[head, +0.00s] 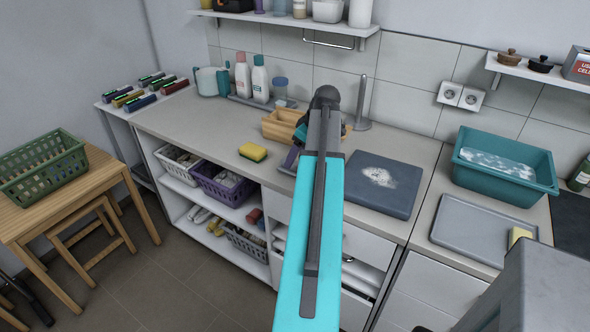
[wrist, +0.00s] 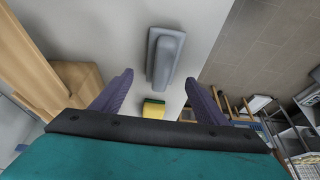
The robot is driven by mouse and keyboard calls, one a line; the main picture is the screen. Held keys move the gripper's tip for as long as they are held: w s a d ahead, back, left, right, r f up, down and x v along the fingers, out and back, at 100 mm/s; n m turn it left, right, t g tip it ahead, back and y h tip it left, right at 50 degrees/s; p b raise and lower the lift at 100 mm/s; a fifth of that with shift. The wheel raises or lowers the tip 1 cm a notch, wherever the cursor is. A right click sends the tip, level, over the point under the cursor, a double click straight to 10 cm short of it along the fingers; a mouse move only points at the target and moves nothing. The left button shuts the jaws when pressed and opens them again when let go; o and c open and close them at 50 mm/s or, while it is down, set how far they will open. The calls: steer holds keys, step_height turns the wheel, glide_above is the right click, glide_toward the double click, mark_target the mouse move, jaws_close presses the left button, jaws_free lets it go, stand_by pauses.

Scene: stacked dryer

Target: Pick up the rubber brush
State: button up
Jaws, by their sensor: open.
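A grey-blue block with a raised rounded grip, which looks like the rubber brush (wrist: 165,55), lies on the pale counter in the wrist view, close to its front edge. My gripper (wrist: 159,78) is open, with its two purple fingers spread apart. The brush shows in the gap and beyond the fingertips, and neither finger appears to touch it. In the head view my arm covers most of this spot.
A yellow sponge (head: 253,152) lies on the counter left of my arm. A wooden box (head: 280,125) stands behind my gripper, with a paper-towel post (head: 361,105) beside it. A dark board (head: 370,187) lies to the right. The counter (head: 205,125) is clear at left.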

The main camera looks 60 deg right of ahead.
mark_target(295, 167)
steer(key=shift+f, duration=0.15)
steer(key=shift+p+x, duration=0.8)
steer(key=shift+x, duration=0.4)
steer(key=shift+p+x, duration=0.3)
steer(key=shift+x, duration=0.95)
steer(key=shift+a, duration=0.15)
steer(key=c, duration=1.2)
steer(key=shift+o, duration=0.2)
